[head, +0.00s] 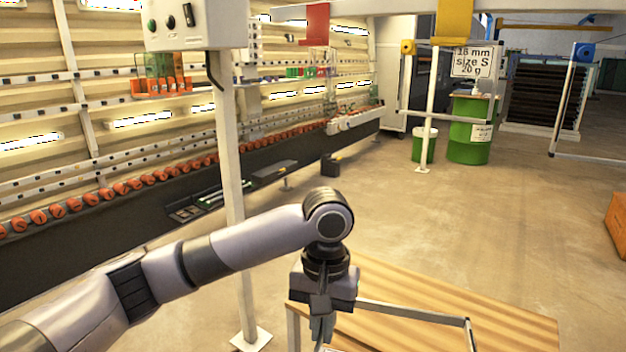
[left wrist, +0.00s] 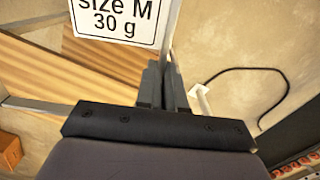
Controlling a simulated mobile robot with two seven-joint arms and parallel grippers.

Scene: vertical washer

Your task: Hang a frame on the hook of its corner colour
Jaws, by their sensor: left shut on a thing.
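My left gripper (head: 322,325) points down over a wooden table and is shut on a bar of a pale metal frame (head: 410,312). In the left wrist view its fingers (left wrist: 164,82) close on this bar, beside a white label (left wrist: 118,18) reading size M, 30 g. The held frame's corner colour does not show. A red hook plate (head: 318,22) and a yellow one (head: 453,22) hang from the overhead rail. A frame with a yellow corner (head: 407,47) and a size S label hangs below the yellow plate. A frame with a blue corner (head: 583,52) hangs at the right.
The wooden table (head: 500,315) is below the gripper. A pale post (head: 232,190) with a control box (head: 196,22) stands at the left. Green drums (head: 470,130) stand behind the hanging frames. An orange box (head: 617,225) is at the right edge. The middle floor is clear.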

